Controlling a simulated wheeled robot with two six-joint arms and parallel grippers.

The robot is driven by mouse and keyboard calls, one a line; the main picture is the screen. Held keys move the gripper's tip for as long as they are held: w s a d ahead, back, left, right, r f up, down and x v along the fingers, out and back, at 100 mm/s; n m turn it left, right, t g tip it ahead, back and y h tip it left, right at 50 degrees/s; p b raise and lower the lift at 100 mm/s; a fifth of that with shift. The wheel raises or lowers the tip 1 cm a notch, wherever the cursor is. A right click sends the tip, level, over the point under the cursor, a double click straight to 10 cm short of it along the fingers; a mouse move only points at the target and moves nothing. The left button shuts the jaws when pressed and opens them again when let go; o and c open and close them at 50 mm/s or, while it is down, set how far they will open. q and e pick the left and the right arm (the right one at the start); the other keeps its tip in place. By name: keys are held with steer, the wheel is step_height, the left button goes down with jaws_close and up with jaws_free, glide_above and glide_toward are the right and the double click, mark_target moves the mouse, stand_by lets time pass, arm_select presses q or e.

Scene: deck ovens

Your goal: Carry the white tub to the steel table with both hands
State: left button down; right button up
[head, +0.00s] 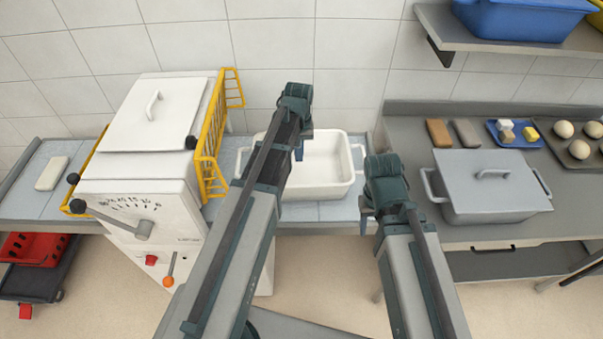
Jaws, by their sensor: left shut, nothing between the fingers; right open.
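The white tub (325,170) is an open rectangular tub with a handle at each end. It sits upright on the blue-grey bench top (300,212) in the middle of the head view. My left gripper (299,152) is shut and empty, in front of the tub's left-middle part in the picture; its arm hides part of the tub. My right gripper (366,215) is open and empty, just right of the tub's right end and apart from it in the picture. The steel table (405,130) stands to the right.
A grey lidded box (485,185) takes up the front of the steel table. A white machine (140,190) with a yellow guard (208,150) stands left of the tub. A wall shelf (480,38) hangs above.

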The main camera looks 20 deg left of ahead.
arm_select(q)
steer(key=shift+f, duration=0.2)
step_height(320, 180, down, 10)
steer(key=b, duration=1)
steer(key=shift+f+b, duration=0.1)
steer(key=shift+b, duration=0.2)
steer(key=s, duration=0.2)
steer(key=s+d, duration=0.1)
steer(key=s, duration=0.1)
steer(key=shift+d+r+p, duration=0.1)
steer(key=shift+r+p, duration=0.2)
